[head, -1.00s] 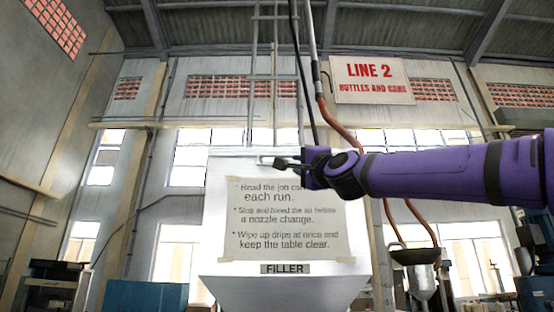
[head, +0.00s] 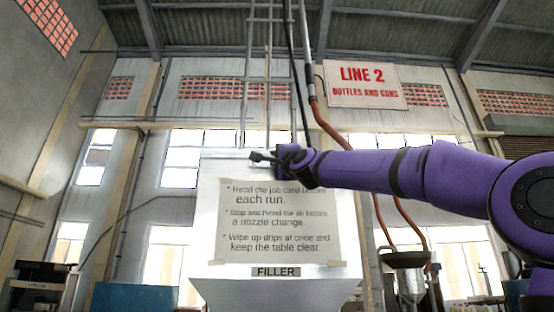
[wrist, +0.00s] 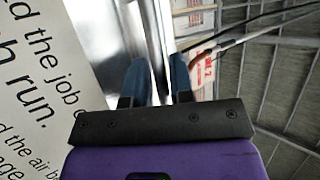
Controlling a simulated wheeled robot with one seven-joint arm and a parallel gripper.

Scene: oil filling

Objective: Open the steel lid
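The steel filler hopper (head: 215,215) stands in the middle of the head view, with a notice on its front. The steel lid is at its top, seen nearly edge-on from below, so its upper side is hidden. My gripper (head: 259,158) is at the top front edge of the hopper, in front of the lid's edge. In the wrist view the two blue-grey fingers (wrist: 158,75) are apart, with a bright steel edge (wrist: 155,35) running up beyond and between them. I cannot tell whether either finger touches it.
The paper notice (head: 275,215) is just below my gripper. Pipes and an orange hose (head: 328,122) rise behind the hopper. A metal funnel (head: 407,260) hangs at the right. Open air lies above and left of the hopper top.

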